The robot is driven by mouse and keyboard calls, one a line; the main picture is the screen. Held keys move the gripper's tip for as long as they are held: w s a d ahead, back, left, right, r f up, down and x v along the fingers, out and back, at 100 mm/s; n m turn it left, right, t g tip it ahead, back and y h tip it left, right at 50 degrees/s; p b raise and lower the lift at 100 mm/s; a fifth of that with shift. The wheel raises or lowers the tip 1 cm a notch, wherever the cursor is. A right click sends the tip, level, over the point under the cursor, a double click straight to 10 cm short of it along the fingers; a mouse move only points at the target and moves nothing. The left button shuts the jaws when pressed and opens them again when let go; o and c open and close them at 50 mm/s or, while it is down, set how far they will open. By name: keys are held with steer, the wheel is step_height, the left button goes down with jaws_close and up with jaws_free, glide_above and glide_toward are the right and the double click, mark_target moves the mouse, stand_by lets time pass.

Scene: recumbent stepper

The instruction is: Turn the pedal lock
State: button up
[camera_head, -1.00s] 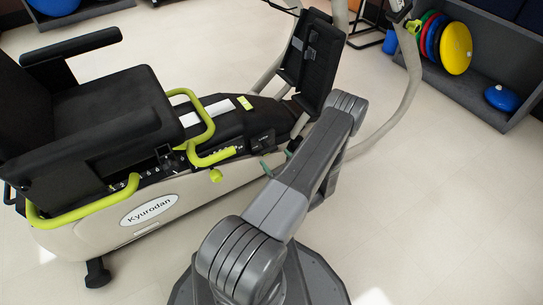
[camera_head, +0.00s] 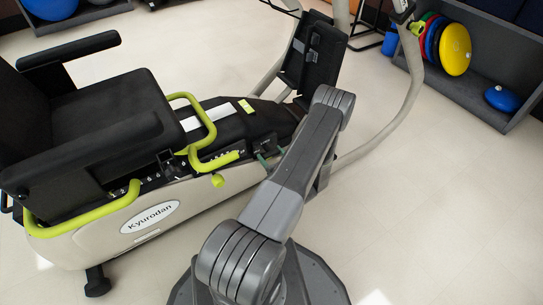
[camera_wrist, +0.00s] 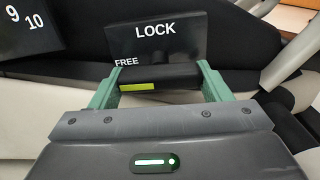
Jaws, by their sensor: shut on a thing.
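The pedal lock (camera_wrist: 170,77) is a black bar-shaped knob with a yellow-green stripe, in the middle of the wrist view. Behind it is a black plate (camera_wrist: 185,45) marked LOCK at the top and FREE at the left. My gripper (camera_wrist: 158,80) has its two green fingers on either side of the knob and is shut on it. The stripe faces me, left of the knob's middle, below the word FREE. In the head view only a bit of green finger (camera_head: 262,161) shows beside my arm, at the stepper's side; the lock cannot be made out there.
The recumbent stepper (camera_head: 75,245) has a black seat (camera_head: 120,105), yellow-green handles (camera_head: 205,128) and a black pedal (camera_head: 313,50). A numbered black plate (camera_wrist: 28,28) is at the wrist view's upper left. A shelf (camera_head: 475,97) with coloured discs stands far right. The right floor is clear.

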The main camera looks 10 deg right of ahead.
steer(key=m+b, duration=0.2)
steer(key=m, duration=0.1)
steer(key=shift+a+f+m, duration=0.1)
steer(key=shift+m, duration=0.2)
steer(key=m+b, duration=0.1)
steer(key=m, duration=0.3)
steer(key=shift+m, duration=0.3)
steer(key=m, duration=0.4)
steer(key=shift+s+a+r+b, duration=0.1)
steer(key=shift+a+r+b, duration=0.05)
steer(key=shift+r+b, duration=0.15)
steer(key=m, duration=0.5)
steer(key=shift+r, duration=0.1)
steer(key=shift+m, duration=0.3)
steer(key=o, duration=1)
